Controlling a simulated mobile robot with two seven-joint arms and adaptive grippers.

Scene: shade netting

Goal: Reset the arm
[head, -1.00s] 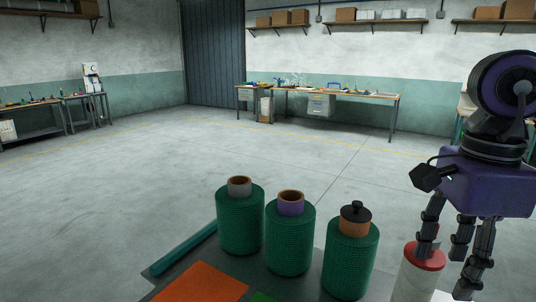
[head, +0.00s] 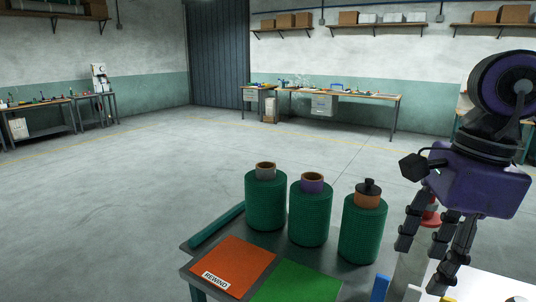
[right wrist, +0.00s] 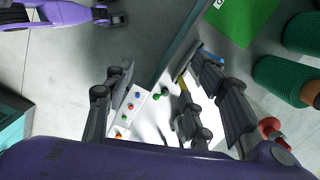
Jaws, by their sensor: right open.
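My right gripper (head: 426,262) hangs at the right of the head view, over the right part of the table. Its dark jointed fingers are open, and I see nothing held between them. In the right wrist view the fingers (right wrist: 150,110) are spread, with the table edge and floor beyond. The purple housing of the gripper fills the bottom of that view. A red-capped item (head: 432,212) is partly hidden behind the fingers in the head view. My left gripper does not show in the head view.
Three green netting rolls (head: 310,215) stand on the dark table, left of the gripper. An orange REWIND mat (head: 238,262) and a green mat (head: 298,284) lie in front. A white panel with coloured buttons (right wrist: 130,108) shows in the right wrist view. Open floor lies beyond.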

